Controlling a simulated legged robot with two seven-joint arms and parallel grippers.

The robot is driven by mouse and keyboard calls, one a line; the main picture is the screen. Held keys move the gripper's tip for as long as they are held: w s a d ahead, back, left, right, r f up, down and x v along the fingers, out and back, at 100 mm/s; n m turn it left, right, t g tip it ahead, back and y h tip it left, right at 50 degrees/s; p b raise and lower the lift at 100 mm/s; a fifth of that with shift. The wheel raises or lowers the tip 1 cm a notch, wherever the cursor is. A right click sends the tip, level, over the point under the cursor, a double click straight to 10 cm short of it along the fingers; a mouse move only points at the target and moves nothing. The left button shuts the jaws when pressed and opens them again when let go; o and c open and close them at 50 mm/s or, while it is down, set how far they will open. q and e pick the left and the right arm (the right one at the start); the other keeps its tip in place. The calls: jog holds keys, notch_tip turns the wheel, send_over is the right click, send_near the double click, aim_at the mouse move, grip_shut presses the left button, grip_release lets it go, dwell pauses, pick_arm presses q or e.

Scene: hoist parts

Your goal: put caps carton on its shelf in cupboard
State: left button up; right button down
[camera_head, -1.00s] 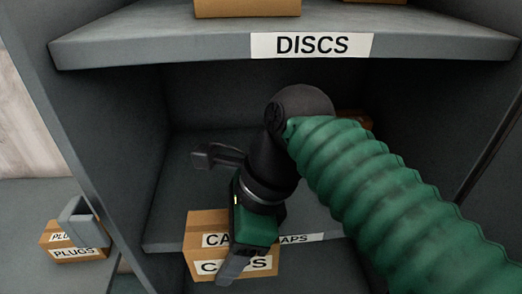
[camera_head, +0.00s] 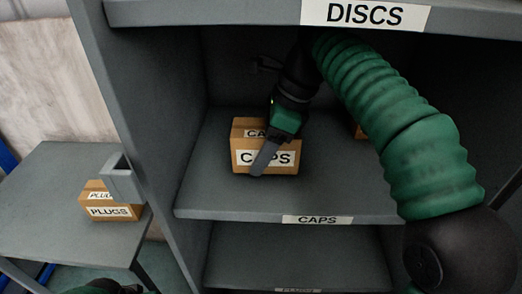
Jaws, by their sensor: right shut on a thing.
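The caps carton (camera_head: 240,160), a brown box with white CAPS labels, is inside the cupboard over the left part of the shelf (camera_head: 235,200) whose edge label reads CAPS. My right gripper (camera_head: 264,150) is shut on the carton from above, one finger down its front face. I cannot tell whether the carton's base touches the shelf. My left arm shows only as a small dark and green part at the bottom left edge; its jaws are not visible.
A brown box (camera_head: 360,132) sits further back on the same shelf, partly behind my right arm. The DISCS shelf (camera_head: 230,12) is close above. A lower shelf (camera_head: 300,255) looks empty.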

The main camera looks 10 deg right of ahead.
jog(key=shift+w+d+f+b, duration=0.25)
jog(key=shift+w+f+b, duration=0.7)
jog(key=shift+f, duration=0.1)
jog(key=shift+s+r, duration=0.25)
jog(key=shift+f, duration=0.15)
jog(key=shift+c, duration=1.9)
grip_release()
jog(key=shift+r, duration=0.2)
jog(key=shift+s+d+r+p, duration=0.1)
jog(key=shift+d+r+p, duration=0.55)
jog(key=shift+p, duration=0.45)
jog(key=s+d, duration=0.1)
jog(key=d, duration=0.2)
jog(key=s+d+p, duration=0.1)
jog(key=d, duration=0.2)
jog(key=s+d+p, duration=0.1)
jog(key=d, duration=0.3)
jog(key=shift+s+d+f, duration=0.1)
jog(key=shift+d+f, duration=0.05)
jog(key=shift+d, duration=0.2)
